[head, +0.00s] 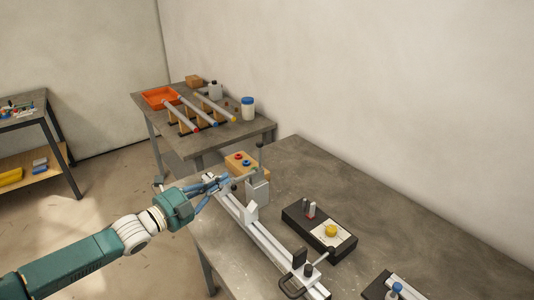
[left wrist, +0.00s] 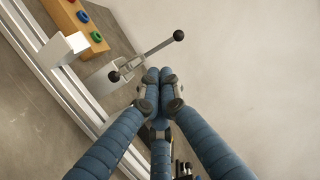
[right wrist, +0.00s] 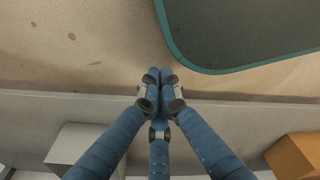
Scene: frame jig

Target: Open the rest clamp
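A toggle clamp stands on a grey block (head: 257,192) near the far end of the aluminium rail (head: 262,240); I take it as the rest clamp. Its lever (head: 261,160) stands up in the head view. In the left wrist view the lever (left wrist: 158,47) slants up to a black knob (left wrist: 178,35). My left gripper (head: 224,181) is left of the clamp, its blue fingers together and nothing seen between them. In the left wrist view its fingertips (left wrist: 160,73) are just below the lever; contact cannot be told. My right gripper (right wrist: 160,74) is shut and empty, outside the head view.
A wooden block with coloured rings (head: 240,163) stands behind the clamp. A V-shaped grey rest (head: 251,212) sits on the rail, and a black-handled clamp (head: 300,262) is at the near end. Bare table lies between.

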